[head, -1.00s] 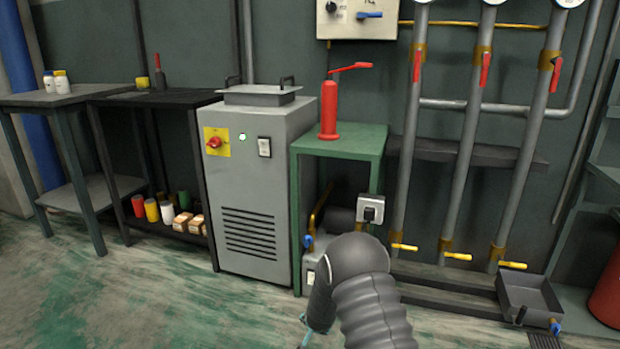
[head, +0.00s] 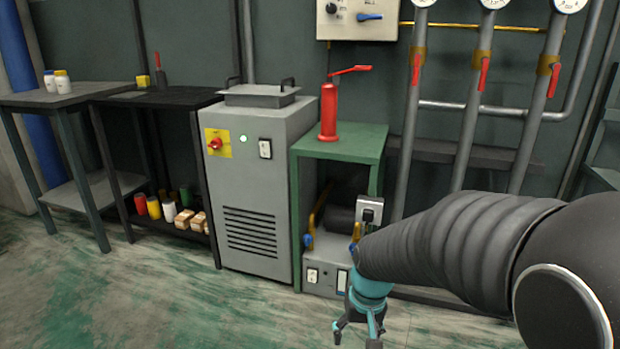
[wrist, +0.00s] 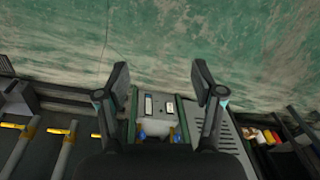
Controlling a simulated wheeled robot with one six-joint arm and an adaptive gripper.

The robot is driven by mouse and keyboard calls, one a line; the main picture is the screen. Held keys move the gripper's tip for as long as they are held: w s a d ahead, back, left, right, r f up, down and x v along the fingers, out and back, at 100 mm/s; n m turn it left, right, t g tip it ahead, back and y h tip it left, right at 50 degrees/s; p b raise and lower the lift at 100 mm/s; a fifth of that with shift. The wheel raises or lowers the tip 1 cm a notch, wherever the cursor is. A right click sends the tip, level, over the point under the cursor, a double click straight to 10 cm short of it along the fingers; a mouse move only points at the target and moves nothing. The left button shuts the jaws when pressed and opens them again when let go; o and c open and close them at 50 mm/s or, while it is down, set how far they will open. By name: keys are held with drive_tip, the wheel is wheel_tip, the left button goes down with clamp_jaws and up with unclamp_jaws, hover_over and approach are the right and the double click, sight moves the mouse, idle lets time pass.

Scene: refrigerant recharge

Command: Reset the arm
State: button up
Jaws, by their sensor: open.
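My arm reaches in from the right in the head view and ends in my gripper (head: 357,332), which points down in front of the green stand. In the wrist view my gripper (wrist: 160,85) has its two fingers wide apart with nothing between them. Beyond the fingers lie the floor and the grey unit with switches (wrist: 158,105). That unit (head: 325,275) sits low inside the green stand (head: 345,142). My gripper appears apart from everything around it.
A red hand pump (head: 328,110) stands on the green stand. A grey cabinet (head: 255,190) with a red knob is to its left. Pipes with red levers (head: 483,73) rise behind my arm. Shelves with bottles (head: 62,82) stand at the left. The front-left floor (head: 140,300) is clear.

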drive_tip(key=s+d+r+t+p, duration=0.2)
drive_tip(key=s+d+r, duration=0.1)
drive_tip(key=s+r, duration=0.4)
drive_tip(key=s+d+r+t+p, duration=0.2)
drive_tip(key=s+r, duration=0.5)
drive_tip(key=r, duration=0.5)
drive_tip(key=shift+s+d+r+m+t+h+p, duration=0.15)
drive_tip(key=shift+s+d+m+t+h+p, duration=0.2)
drive_tip(key=shift+d, duration=0.2)
